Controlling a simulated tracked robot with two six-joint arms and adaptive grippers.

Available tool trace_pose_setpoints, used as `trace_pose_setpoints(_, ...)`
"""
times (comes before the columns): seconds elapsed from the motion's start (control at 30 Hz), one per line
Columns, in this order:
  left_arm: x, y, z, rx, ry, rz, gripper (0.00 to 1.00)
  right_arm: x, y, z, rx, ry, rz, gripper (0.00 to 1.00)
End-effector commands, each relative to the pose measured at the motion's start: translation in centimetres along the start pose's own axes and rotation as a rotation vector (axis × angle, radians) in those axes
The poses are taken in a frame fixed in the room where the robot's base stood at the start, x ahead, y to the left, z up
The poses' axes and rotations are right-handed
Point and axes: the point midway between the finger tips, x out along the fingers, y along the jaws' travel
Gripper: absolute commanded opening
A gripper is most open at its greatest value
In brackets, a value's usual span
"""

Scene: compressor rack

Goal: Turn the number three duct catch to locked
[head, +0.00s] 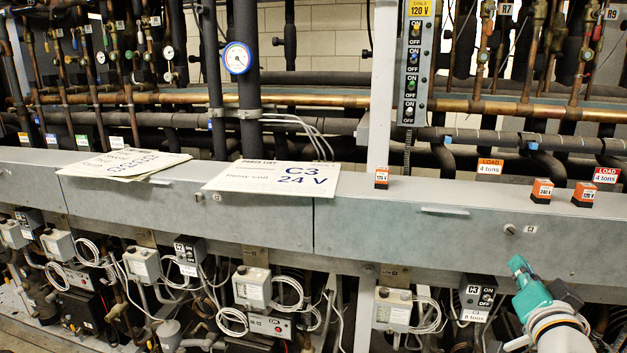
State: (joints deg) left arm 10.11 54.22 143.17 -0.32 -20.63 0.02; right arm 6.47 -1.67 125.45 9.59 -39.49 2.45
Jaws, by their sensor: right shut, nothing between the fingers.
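A long grey metal duct (400,222) runs across the rack. A small dark round catch (509,229) with a pale label beside it sits on the front of its right section. Another small catch (199,196) shows on the middle section. Their numbers and lock positions are too small to read. My right gripper (519,265), with teal fingers, is shut and empty. In the picture its tips are just below the right catch, over the duct's lower front; I cannot tell the depth gap. My left gripper is out of view.
Signs (270,178) lie on the duct top at left and centre. Small orange blocks (542,190) stand on it at right. Switch boxes, including the C3 box (476,296), and looped cables hang below. Copper pipes (480,106) run behind. The right section's front face is mostly clear.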

Motion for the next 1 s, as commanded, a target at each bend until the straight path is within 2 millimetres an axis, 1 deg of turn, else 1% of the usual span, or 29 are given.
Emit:
trace_pose_setpoints(0.03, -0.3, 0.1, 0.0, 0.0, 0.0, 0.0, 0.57, 0.1, 0.1, -0.1, -0.001, -0.002, 0.0, 0.0)
trace_pose_setpoints(0.17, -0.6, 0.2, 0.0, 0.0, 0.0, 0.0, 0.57, 0.8, 0.1, -0.1, 0.001, -0.002, -0.001, 0.0)
trace_pose_setpoints(0.47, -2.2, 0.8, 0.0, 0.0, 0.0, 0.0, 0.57, 4.2, 0.0, -0.1, 0.001, -0.004, -0.001, 0.0)
trace_pose_setpoints(0.5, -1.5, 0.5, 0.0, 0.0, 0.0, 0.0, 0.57, 4.6, 0.2, 0.2, 0.001, -0.001, -0.002, 0.0)
trace_pose_setpoints(0.7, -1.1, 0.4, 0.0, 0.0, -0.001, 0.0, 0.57, 6.4, 0.2, 0.2, 0.001, -0.001, -0.002, 0.0)
trace_pose_setpoints(0.8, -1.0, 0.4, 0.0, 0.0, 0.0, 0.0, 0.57, 6.8, 0.1, 0.1, 0.0, 0.0, -0.002, 0.0)
trace_pose_setpoints(1.0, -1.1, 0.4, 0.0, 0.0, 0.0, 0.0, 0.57, 6.9, 0.1, 0.1, 0.0, -0.001, -0.001, 0.0)
